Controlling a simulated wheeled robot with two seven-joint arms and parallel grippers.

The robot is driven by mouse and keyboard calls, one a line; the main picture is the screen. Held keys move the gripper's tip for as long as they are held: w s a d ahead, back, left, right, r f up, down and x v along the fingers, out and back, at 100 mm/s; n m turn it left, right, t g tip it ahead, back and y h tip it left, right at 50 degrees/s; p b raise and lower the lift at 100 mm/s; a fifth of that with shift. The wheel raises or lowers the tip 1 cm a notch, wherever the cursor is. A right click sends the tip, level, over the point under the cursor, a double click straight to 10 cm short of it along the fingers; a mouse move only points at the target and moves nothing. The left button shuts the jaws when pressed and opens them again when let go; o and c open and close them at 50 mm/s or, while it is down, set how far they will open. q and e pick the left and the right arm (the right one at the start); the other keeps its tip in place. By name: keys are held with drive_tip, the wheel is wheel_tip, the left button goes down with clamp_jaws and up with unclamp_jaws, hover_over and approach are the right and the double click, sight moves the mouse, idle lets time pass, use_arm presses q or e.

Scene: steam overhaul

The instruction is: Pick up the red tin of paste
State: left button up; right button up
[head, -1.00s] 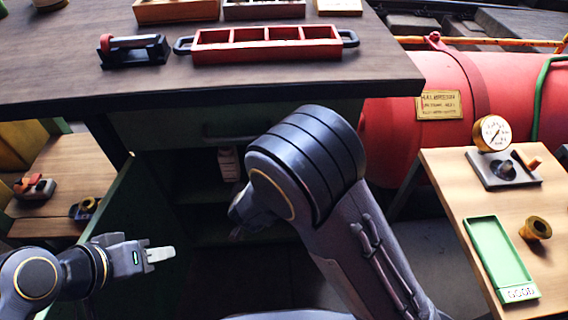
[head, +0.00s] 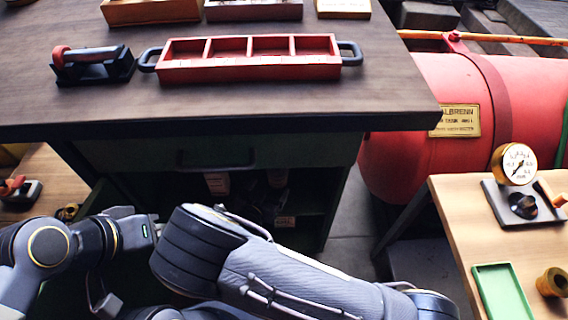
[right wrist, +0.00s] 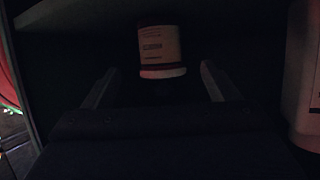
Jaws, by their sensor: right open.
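A tin with a dark red band and a pale label (right wrist: 160,45) is in the right wrist view, upper middle, in dim light. My right gripper (right wrist: 160,85) is open, and its two fingers point toward the tin from either side, with a gap visible. I cannot tell how far apart they are in depth. In the head view my right gripper (head: 264,203) is a dark shape inside the cabinet under the bench. My left gripper (head: 138,232) is at the lower left; its fingers are hidden or unclear.
A pale container (right wrist: 303,85) stands close on the right in the right wrist view. The cabinet shelf holds another pale container (head: 217,183). The bench top (head: 400,90) overhangs the cabinet and carries a red divided tray (head: 250,72). A side table (head: 450,215) stands at right.

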sight(274, 180)
drive_tip(key=b+x, duration=0.2)
drive_tip(key=x, duration=0.5)
drive_tip(key=shift+w+d+r+b, duration=0.1)
drive_tip(key=shift+w+b, duration=0.2)
drive_tip(key=shift+w, duration=0.05)
drive_tip(key=shift+w+d, duration=0.15)
drive_tip(key=shift+w, duration=0.25)
clamp_jaws()
